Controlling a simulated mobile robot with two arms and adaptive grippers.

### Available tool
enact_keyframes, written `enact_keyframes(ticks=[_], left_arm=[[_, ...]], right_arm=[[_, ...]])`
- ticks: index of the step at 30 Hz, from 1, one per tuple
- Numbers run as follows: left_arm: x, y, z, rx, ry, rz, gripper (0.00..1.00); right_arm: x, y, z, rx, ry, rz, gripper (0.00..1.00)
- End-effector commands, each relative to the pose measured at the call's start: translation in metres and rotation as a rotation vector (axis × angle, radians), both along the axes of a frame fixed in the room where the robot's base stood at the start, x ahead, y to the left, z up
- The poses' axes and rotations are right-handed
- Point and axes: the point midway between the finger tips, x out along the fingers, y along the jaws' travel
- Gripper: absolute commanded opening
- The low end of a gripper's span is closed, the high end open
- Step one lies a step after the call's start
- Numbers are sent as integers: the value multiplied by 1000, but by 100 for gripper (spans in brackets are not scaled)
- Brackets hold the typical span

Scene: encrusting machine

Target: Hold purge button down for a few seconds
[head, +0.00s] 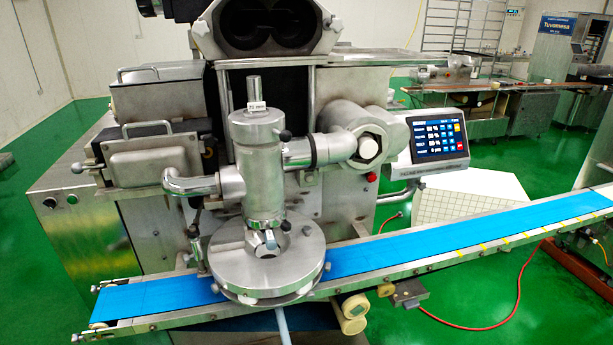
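The encrusting machine (150,225) stands in front of me. Its control panel (396,163) is at the right, with a lit touchscreen (438,137). The screen shows rows of values and several small coloured buttons; their labels are too small to read, so I cannot tell which is the purge button. A red button (372,177) sits on the machine body just left of the panel. Neither of my grippers is in view.
A blue conveyor belt (440,233) crosses the front, rising to the right below the panel. A steel cylinder (258,160) stands over a round plate (230,255) at the middle. A red cable (470,326) lies on the green floor. Other machines (500,95) stand behind.

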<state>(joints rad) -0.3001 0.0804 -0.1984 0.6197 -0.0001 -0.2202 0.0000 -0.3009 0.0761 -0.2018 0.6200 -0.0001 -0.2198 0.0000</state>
Motion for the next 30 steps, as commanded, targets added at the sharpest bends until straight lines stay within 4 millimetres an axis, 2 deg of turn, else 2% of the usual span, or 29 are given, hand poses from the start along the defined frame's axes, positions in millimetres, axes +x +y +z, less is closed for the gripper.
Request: enact_keyframes(ticks=[13,30], left_arm=[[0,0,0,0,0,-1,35],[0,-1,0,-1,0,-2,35]], right_arm=[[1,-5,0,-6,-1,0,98],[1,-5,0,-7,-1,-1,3]])
